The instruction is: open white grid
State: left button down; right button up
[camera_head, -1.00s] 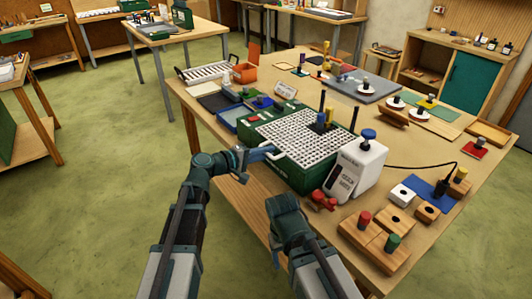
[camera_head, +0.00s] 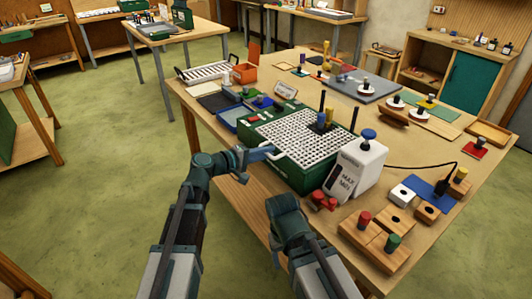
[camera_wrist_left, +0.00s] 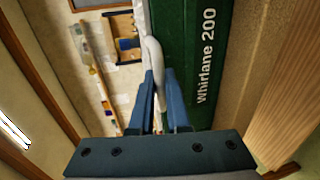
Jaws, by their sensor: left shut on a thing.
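The white grid (camera_head: 300,133) lies flat, as far as I can tell, on top of the green machine (camera_head: 290,174). A white bar handle (camera_head: 279,159) stands out from its near left side. My left gripper (camera_head: 268,152) is at this handle. In the left wrist view, the blue fingers (camera_wrist_left: 157,82) are shut on the curved white handle (camera_wrist_left: 151,50), beside the machine's green wall marked "Whirlane 200" (camera_wrist_left: 205,55). My right arm is folded low in front of the table; its fingers are hidden.
A white bottle with a blue knob (camera_head: 357,169) stands right of the machine. Wooden blocks (camera_head: 376,240) lie at the near right. The floor left of the table is clear.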

dwell(0.4)
pick_arm(q)
jog(key=w+d+r+g+y+p, duration=0.1)
jog(key=d+r+g+y+p, duration=0.1)
jog(key=r+p, duration=0.85)
jog(key=w+d+r+g+y+p, duration=0.1)
jog(key=w+r+y+p, duration=0.3)
jog(key=p, duration=1.1)
jog(key=w+d+r+p, duration=0.4)
jog(key=d+r+p, duration=0.2)
jog(key=d+r, duration=0.1)
jog(key=w+d+r+h+p, duration=0.1)
jog(key=w+d+r+p, duration=0.2)
jog(key=d+r+p, duration=0.4)
jog(key=shift+w+d+r, duration=0.15)
jog(key=shift+w+d, duration=0.1)
jog(key=shift+w, duration=0.15)
jog(key=c, duration=0.9)
grip_release()
